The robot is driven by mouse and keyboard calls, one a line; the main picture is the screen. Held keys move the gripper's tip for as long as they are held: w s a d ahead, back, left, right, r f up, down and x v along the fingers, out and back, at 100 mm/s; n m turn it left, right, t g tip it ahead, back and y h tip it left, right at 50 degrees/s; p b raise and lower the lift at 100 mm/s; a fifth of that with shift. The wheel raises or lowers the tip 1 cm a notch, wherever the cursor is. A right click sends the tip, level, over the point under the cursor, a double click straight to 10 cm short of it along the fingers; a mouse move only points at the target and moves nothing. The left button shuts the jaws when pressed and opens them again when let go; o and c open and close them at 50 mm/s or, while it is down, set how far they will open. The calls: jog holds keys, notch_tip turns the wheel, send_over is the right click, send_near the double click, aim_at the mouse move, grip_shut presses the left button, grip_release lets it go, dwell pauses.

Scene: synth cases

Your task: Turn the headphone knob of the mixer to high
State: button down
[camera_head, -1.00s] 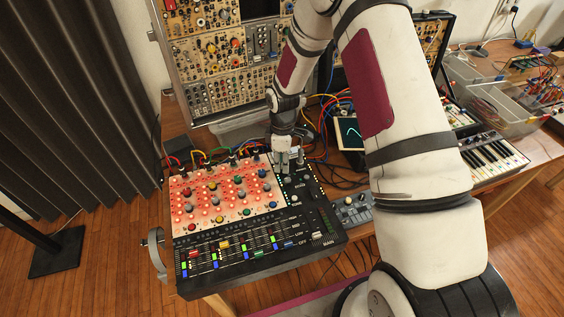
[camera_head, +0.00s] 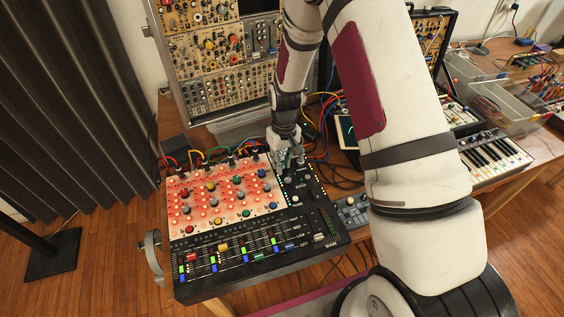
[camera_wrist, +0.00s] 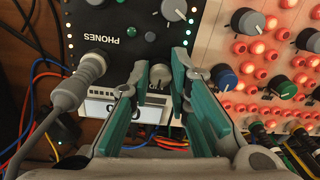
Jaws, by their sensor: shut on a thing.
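The mixer (camera_head: 322,254) lies on the table, with a lit red knob panel at left and a black strip at right. My gripper (camera_head: 290,159) is at the far end of this black strip. In the wrist view my gripper (camera_wrist: 159,82) has its green fingers on either side of a small grey knob (camera_wrist: 160,73) and is shut on it. The word PHONES (camera_wrist: 97,40) is printed upside down on the black panel near this knob. The knob's pointer mark is too small to read, and the fingers partly hide the panel around it.
A thick grey plug and cable (camera_wrist: 88,75) stand up beside the fingers in the wrist view. A larger grey knob (camera_wrist: 173,8) and the red panel's knobs are close by. Cables and a modular rack (camera_head: 215,55) are behind the mixer.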

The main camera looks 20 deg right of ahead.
jog(key=m, duration=0.5)
jog(key=shift+m+b, duration=0.3)
jog(key=shift+b, duration=0.05)
jog(key=m, duration=0.5)
jog(key=shift+a+m, duration=0.1)
jog(key=shift+m, duration=0.2)
jog(key=c, duration=1.5)
grip_release()
notch_tip(320, 180, up, 12)
jog(key=shift+s, duration=0.15)
